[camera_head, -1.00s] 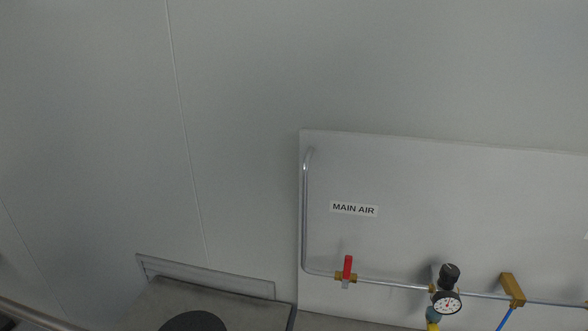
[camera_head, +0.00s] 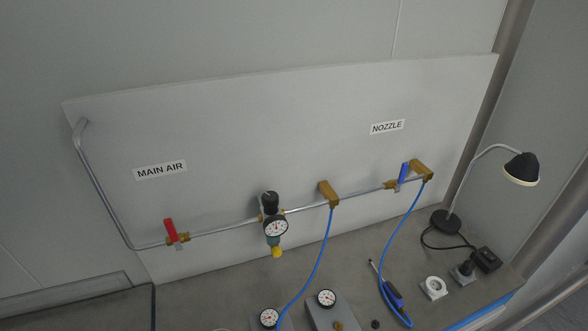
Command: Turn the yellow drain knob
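The yellow drain knob (camera_head: 277,252) hangs at the bottom of the regulator and filter unit, below its round gauge (camera_head: 275,227) and black top knob (camera_head: 270,200). The unit sits on the metal air pipe that runs across the grey panel. Neither of my grippers shows in the head view, so nothing is seen touching the knob.
A red-handled valve (camera_head: 171,231) is left of the regulator, a blue-handled valve (camera_head: 404,172) to the right. Blue hoses (camera_head: 322,250) drop to the grey bench, which holds gauges (camera_head: 326,298), a blue tool (camera_head: 394,295) and a desk lamp (camera_head: 522,168).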

